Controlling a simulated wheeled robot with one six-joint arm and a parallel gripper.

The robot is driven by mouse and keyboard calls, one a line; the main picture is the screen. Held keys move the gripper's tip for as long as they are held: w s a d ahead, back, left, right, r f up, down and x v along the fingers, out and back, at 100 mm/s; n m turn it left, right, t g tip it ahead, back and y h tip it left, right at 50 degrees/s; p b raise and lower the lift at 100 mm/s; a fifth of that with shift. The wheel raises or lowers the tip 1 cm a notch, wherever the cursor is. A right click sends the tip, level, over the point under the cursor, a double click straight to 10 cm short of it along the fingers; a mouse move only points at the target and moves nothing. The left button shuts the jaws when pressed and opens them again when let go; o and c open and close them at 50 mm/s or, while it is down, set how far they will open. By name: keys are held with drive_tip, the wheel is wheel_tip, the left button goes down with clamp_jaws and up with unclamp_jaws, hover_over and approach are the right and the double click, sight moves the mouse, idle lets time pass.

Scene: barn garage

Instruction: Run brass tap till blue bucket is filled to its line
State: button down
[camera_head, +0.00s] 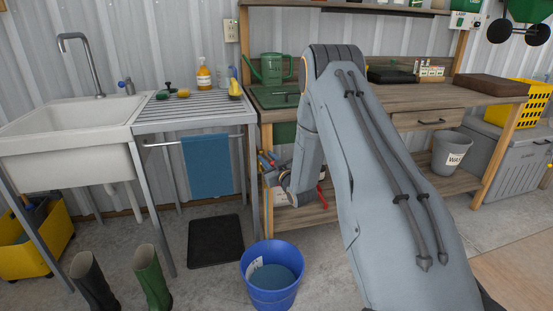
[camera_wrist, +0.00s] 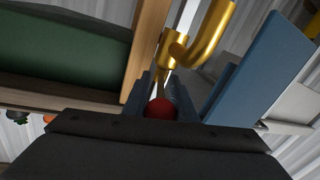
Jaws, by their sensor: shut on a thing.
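The brass tap (camera_wrist: 174,48) shows in the wrist view, with its curved spout (camera_wrist: 213,30) to the upper right. My gripper (camera_wrist: 163,92) is shut on the tap's round red knob (camera_wrist: 161,109), which sits between its fingers. In the head view my gripper (camera_head: 268,162) is beside the workbench's left leg; the tap cannot be made out there. The blue bucket (camera_head: 262,299) stands upright on the floor below my gripper. Inside it are a pale label and a grey-blue surface; I cannot tell whether this is water. No stream is visible.
A white sink (camera_head: 65,160) and slatted drainer (camera_head: 195,122) with a hanging blue towel (camera_head: 207,165) stand left of the workbench (camera_head: 425,95). A grey bin (camera_head: 450,152) stands on the lower shelf.

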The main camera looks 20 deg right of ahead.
drive_tip(key=shift+a, duration=0.2)
drive_tip(key=c, duration=1.4)
unclamp_jaws()
drive_tip(key=shift+c, duration=0.2)
drive_tip(key=shift+d, duration=0.1)
drive_tip(key=shift+s, duration=0.25)
drive_tip(key=s, duration=0.7)
drive_tip(key=shift+s+d, duration=0.15)
drive_tip(key=shift+d, duration=0.25)
